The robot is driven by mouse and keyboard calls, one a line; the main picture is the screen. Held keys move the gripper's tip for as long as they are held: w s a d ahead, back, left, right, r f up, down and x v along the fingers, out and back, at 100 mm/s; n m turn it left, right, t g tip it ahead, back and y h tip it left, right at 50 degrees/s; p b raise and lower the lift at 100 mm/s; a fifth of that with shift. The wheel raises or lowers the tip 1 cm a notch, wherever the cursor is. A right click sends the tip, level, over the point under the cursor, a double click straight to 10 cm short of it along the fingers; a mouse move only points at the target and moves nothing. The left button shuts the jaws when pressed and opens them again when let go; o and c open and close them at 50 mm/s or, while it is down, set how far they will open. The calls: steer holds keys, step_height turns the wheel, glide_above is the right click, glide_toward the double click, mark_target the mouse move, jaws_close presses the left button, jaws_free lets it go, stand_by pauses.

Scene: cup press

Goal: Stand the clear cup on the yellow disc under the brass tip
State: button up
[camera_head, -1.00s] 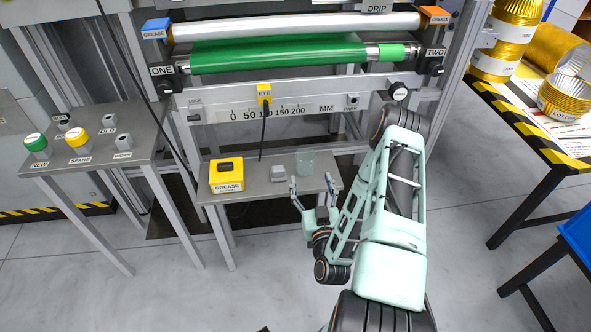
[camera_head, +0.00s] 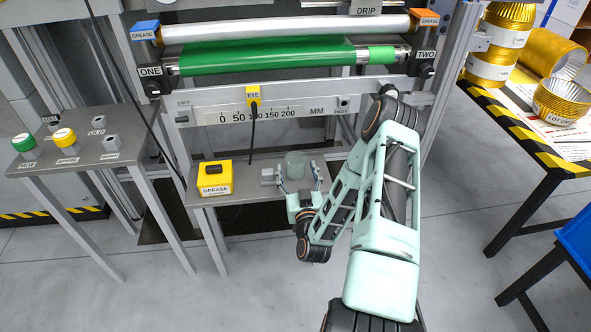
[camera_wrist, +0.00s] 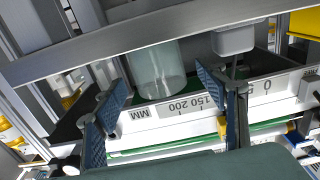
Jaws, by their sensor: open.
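The clear cup (camera_head: 295,165) stands upright on the small grey table (camera_head: 240,184) below the rollers. My gripper (camera_head: 299,176) is open, its two fingers toward the left and right of the cup, near its lower part. In the wrist view the cup (camera_wrist: 160,70) shows between the two blue fingertips (camera_wrist: 162,85), with a gap on each side; I cannot tell how deep it is between them. I cannot make out a yellow disc under a brass tip; the area by the DRIP label (camera_head: 366,9) is cut off at the top edge.
A small grey block (camera_head: 268,176) stands close left of the cup, near the left finger. A yellow GREASE box (camera_head: 215,178) is farther left. The scale bar (camera_head: 270,112) and green roller (camera_head: 270,58) are behind. A side table (camera_head: 90,150) holds green and yellow knobs.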

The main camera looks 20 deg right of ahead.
mark_target(297, 168)
steer(key=x, duration=0.3)
steer(key=shift+w+d+b, duration=0.2)
steer(key=shift+w+b, duration=0.05)
steer(key=shift+b, duration=0.1)
steer(key=c, duration=1.3)
steer(key=shift+o, duration=0.2)
steer(key=shift+r, duration=0.1)
